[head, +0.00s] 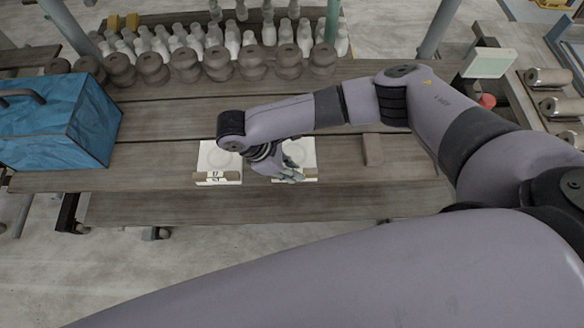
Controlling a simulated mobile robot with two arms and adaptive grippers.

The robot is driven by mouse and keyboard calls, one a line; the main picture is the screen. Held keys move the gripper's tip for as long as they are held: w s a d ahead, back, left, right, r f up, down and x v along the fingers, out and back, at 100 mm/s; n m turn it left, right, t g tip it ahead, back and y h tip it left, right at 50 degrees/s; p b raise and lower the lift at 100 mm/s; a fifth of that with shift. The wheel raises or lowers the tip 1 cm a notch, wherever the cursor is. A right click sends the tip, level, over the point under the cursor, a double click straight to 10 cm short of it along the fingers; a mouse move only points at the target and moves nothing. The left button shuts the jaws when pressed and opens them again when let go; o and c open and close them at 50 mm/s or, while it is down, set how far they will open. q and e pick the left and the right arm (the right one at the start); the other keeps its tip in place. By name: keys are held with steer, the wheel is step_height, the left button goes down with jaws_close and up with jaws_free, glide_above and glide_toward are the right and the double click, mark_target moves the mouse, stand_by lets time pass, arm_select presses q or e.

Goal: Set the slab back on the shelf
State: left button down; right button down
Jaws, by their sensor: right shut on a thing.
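My right gripper (291,177) reaches in from the right and points down at the front edge of the right-hand white board (306,152). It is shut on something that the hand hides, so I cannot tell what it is. A small brown slab-like block (373,150) lies flat on the grey-brown planks (420,172), right of the gripper and apart from it. A second white board (212,157), with a faint ring and a numbered label at its front, lies left of the gripper. My left gripper is out of view.
A blue bag (62,122) stands at the left. Rows of brown rounded pieces (252,62) and white bottle-like pieces (232,38) fill the back. Metal cylinders (548,77) and a pale panel (488,63) are at the right.

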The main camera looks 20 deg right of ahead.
steer(key=c, duration=1.6)
jaws_free()
steer(key=shift+o, duration=0.2)
steer(key=b+v, duration=0.1)
steer(key=v, duration=1.1)
steer(key=shift+b, duration=0.35)
steer(key=shift+s, duration=0.1)
